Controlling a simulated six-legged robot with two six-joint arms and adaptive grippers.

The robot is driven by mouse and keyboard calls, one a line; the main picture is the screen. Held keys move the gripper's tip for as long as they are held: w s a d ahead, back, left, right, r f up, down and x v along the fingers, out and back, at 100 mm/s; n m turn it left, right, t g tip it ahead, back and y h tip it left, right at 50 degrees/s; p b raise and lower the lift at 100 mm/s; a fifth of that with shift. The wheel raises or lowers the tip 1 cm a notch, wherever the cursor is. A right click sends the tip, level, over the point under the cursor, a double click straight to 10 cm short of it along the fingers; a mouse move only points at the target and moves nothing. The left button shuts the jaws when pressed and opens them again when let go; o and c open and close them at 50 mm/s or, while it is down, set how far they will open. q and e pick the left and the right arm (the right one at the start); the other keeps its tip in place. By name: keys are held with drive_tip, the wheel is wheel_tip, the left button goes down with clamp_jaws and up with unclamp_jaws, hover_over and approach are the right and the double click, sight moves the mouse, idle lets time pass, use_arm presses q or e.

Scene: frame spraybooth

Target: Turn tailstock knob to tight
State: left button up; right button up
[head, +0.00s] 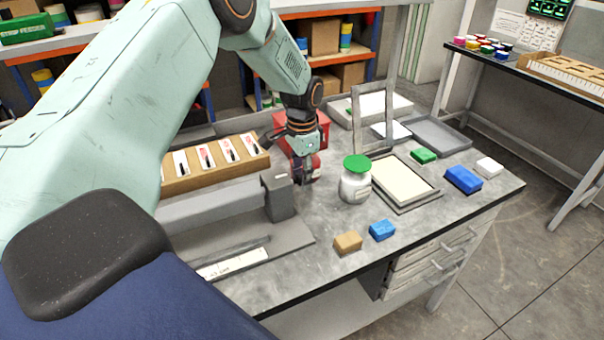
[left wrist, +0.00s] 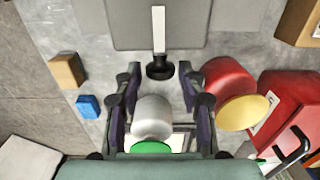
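The tailstock is a grey block (head: 278,197) on the bench. Its grey body (left wrist: 130,28) fills the top middle of the left wrist view, with a pale bar running to a black knob (left wrist: 160,69). My left gripper (head: 301,178) is beside the block in the head view, pointing down. In the left wrist view, my left gripper (left wrist: 159,73) is open, with one fingertip on each side of the knob and visible gaps between. My right gripper is not in view.
A white jar with a green lid (head: 356,164) stands near the gripper. A red tub with a tan lid (left wrist: 233,92) and a red box (left wrist: 292,112) are close by. A tan block (head: 348,242) and a blue block (head: 382,230) lie near the front edge.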

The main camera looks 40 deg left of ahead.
use_arm(q)
drive_tip(key=shift+s+a+r, duration=0.15)
drive_tip(key=shift+s+a, duration=0.1)
drive_tip(key=shift+s, duration=0.15)
drive_tip(key=c, duration=0.4)
drive_tip(key=shift+w+d, duration=0.1)
drive_tip(key=shift+w, duration=0.05)
clamp_jaws()
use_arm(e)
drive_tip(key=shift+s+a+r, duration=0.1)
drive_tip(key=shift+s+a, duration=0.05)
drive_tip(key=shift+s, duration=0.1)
use_arm(q)
drive_tip(key=h+b, duration=0.1)
drive_tip(key=g+h+b, duration=0.1)
drive_tip(key=b, duration=0.1)
drive_tip(key=shift+w+a+f+h, duration=0.2)
drive_tip(key=shift+a+f+h, duration=0.1)
drive_tip(key=shift+a+h, duration=0.1)
drive_tip(key=g+h+b, duration=0.1)
drive_tip(key=b, duration=0.2)
drive_tip(key=shift+h+b, duration=0.3)
drive_tip(key=shift+g+h+b, duration=0.6)
drive_tip(key=shift+h+b, duration=0.3)
drive_tip(key=shift+b, duration=1.7)
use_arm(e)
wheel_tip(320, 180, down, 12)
